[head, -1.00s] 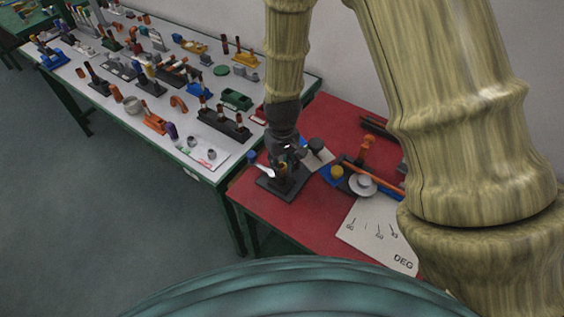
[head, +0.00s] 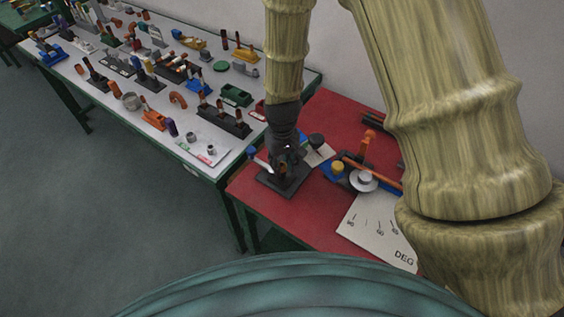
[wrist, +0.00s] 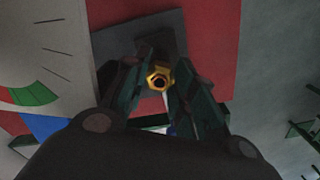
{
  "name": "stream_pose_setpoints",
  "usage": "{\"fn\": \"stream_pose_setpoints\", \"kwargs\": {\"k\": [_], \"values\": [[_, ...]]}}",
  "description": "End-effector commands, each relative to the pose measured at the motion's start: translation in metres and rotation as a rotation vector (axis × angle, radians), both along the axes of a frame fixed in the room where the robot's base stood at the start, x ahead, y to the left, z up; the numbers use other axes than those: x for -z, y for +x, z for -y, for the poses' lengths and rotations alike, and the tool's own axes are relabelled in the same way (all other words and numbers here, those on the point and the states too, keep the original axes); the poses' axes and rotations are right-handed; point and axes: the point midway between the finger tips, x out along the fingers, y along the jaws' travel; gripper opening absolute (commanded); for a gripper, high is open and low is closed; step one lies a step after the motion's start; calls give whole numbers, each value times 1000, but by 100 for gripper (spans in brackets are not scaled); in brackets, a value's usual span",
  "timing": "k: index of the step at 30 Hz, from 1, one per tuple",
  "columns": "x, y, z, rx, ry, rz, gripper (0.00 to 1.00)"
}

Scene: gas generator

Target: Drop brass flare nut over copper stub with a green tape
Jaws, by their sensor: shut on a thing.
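The brass flare nut (wrist: 159,78) is between the fingertips of my gripper (wrist: 161,84) in the wrist view, with its dark hole facing the camera. My gripper is shut on it. In the head view my gripper (head: 287,162) is low over a dark square base plate (head: 272,186) on the red table; the nut cannot be made out there. The plate (wrist: 112,42) also shows behind the nut in the wrist view. I cannot make out a copper stub with green tape; whatever is under the nut is hidden by it and the fingers.
The red table (head: 262,210) holds a white degree chart (head: 372,232), an orange bar (head: 372,172) and a pale round part (head: 363,181) right of my gripper. A white-topped bench (head: 190,128) at left carries many small fittings, including a dark block with copper-coloured stubs (head: 226,122).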

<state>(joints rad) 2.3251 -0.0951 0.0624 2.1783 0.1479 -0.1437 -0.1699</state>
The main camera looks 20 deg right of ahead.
Motion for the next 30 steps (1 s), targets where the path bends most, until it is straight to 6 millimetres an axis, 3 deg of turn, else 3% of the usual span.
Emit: {"fn": "stream_pose_setpoints", "kwargs": {"k": [3, 4, 8, 25, 30], "values": [[0, 0, 0, 0, 0, 0, 17], [0, 0, 0, 0, 0, 0, 30], [0, 0, 0, 0, 0, 0, 51], [-2, 1, 3, 3, -2, 3, 51], [-10, 2, 2, 2, -2, 4, 51]]}}
